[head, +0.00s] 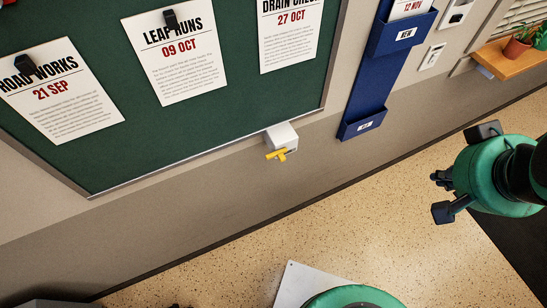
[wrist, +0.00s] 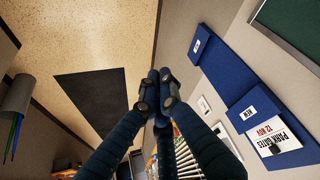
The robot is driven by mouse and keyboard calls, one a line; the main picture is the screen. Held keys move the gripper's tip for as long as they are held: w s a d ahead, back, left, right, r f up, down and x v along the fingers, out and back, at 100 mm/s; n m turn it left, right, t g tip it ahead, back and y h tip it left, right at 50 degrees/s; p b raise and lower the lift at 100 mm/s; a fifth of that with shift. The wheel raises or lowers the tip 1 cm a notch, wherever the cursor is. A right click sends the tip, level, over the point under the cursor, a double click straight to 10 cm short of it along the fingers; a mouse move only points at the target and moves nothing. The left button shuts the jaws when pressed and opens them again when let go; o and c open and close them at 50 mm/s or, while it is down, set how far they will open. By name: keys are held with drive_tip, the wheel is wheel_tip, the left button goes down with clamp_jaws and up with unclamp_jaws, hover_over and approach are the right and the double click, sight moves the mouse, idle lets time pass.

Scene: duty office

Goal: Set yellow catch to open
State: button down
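The yellow catch (head: 276,155) is on a small white block (head: 281,137) at the lower edge of the green notice board. Its bar lies roughly along the board edge, with a short stub below it. I cannot tell from this whether it is set open. The catch does not show in the wrist view. My gripper (head: 441,197) is at the right of the head view, well away from the catch. In the wrist view my gripper's dark fingers (wrist: 158,76) come together at the tips, with nothing seen between them.
The green notice board (head: 150,135) carries several pinned notices. A blue wall rack (head: 367,95) hangs right of the catch. A wooden shelf (head: 513,55) with a potted plant (head: 518,46) is at the far right. The floor below the catch looks clear; a white plate (head: 300,285) shows at the bottom.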

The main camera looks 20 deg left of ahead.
drive_tip(key=w+a+f+n+g+p, duration=0.1)
drive_tip(key=w+a+n+p, duration=0.25)
drive_tip(key=a, duration=0.25)
drive_tip(key=w+a+n+g+h+p, duration=0.1)
drive_tip(key=w+a+n+p, duration=0.1)
drive_tip(key=a+n, duration=0.4)
drive_tip(key=w+a+f+n+g+p, duration=0.1)
drive_tip(key=w+a+n+p, duration=0.2)
drive_tip(key=a, duration=0.4)
drive_tip(key=s+a+f+n+h+p, duration=0.1)
drive_tip(key=s+a+f+n+p, duration=0.2)
drive_tip(key=a+n, duration=0.4)
drive_tip(key=s+a+f+n+h+p, duration=0.1)
drive_tip(key=s+a+f+n+p, duration=0.3)
drive_tip(key=a, duration=1.1)
wheel_tip(320, 180, down, 3)
drive_tip(key=s+n, duration=0.2)
drive_tip(key=n, duration=0.1)
drive_tip(key=shift+s+a+f+t, duration=0.15)
drive_tip(key=shift+s+a+t, duration=0.1)
drive_tip(key=shift+t, duration=0.15)
drive_tip(key=shift+w+f, duration=0.1)
drive_tip(key=w+d+f+b, duration=0.1)
drive_tip(key=w+d+f, duration=0.4)
drive_tip(key=f, duration=0.4)
drive_tip(key=shift+w+d, duration=0.15)
drive_tip(key=shift+d, duration=0.1)
